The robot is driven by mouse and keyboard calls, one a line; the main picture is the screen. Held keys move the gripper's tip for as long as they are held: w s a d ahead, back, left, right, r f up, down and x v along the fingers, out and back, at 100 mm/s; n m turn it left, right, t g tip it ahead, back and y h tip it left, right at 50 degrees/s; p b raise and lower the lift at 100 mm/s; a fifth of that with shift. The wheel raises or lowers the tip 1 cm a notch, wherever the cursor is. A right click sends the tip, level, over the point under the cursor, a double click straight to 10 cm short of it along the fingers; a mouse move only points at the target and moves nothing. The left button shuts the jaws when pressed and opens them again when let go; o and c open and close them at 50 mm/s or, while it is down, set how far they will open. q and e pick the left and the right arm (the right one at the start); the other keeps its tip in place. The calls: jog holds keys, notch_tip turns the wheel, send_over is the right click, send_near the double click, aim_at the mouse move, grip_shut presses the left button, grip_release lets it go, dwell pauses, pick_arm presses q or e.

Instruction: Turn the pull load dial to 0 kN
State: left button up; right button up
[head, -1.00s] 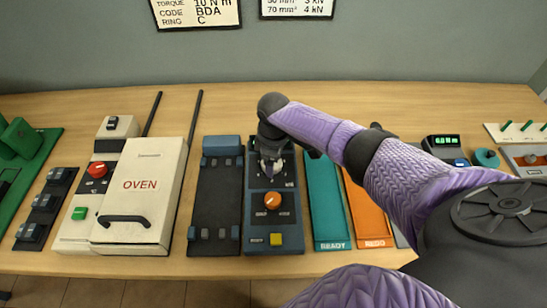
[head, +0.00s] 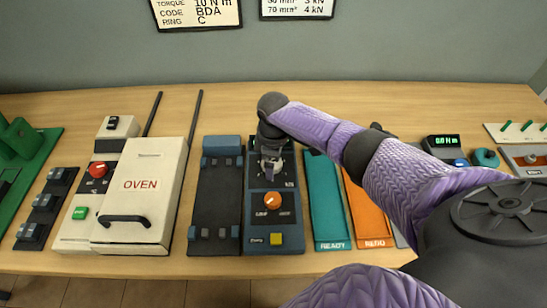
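A dark blue-grey bench unit (head: 254,222) stands in the middle of the table. It has an orange knob (head: 272,200) with a pale pointer mark and a yellow button (head: 276,239) near its front. My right gripper (head: 270,172) points down over the upper part of this unit, behind the orange knob, where small white scale print shows. The gripper covers whatever dial is there, so its pointer and setting are hidden. I cannot tell whether the fingers are closed on it. My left gripper is out of view.
A white oven (head: 141,186) and a dark rail fixture (head: 216,200) stand to the left. A teal tray (head: 324,205) and an orange tray (head: 367,212) lie to the right. A small display (head: 443,142) with green digits stands beyond my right arm.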

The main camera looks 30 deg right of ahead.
notch_tip(320, 180, up, 10)
jog(key=p, duration=0.3)
jog(key=shift+p, duration=0.35)
